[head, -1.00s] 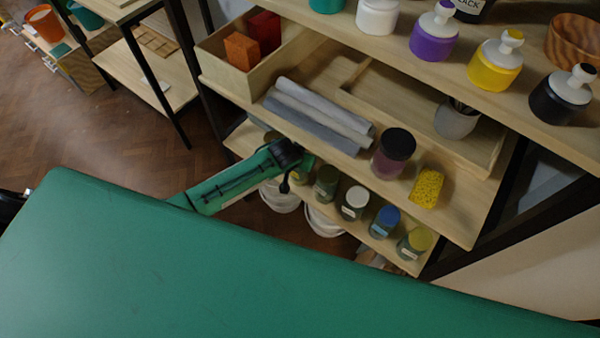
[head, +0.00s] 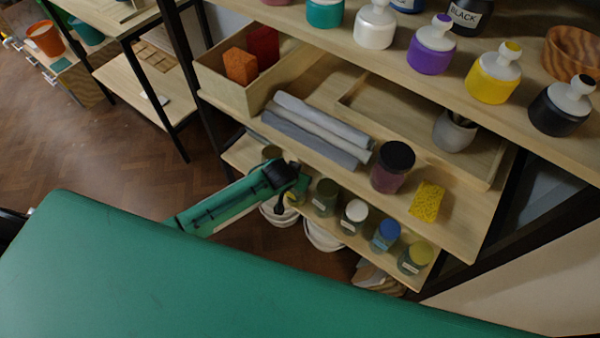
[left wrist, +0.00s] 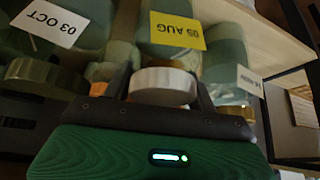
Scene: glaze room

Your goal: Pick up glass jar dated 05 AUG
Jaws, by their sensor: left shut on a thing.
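The glass jar dated 05 AUG (left wrist: 162,85) has a pale lid and a yellow date label (left wrist: 172,30) in the left wrist view. My left gripper (left wrist: 163,98) is shut on it, with a dark finger on each side of the lid. In the head view my left gripper (head: 292,185) is at the row of jars on the lower shelf and mostly hides the held jar. I cannot tell whether the jar is clear of the shelf. My right gripper is not in view.
A jar labelled 03 OCT (left wrist: 45,75) stands close on one side, another labelled jar (left wrist: 230,80) on the other. More jars, including a blue-lidded one (head: 385,235), line the lower shelf (head: 240,152). The shelf above (head: 460,228) overhangs, carrying a dark-lidded jar (head: 393,167) and yellow sponge (head: 427,201).

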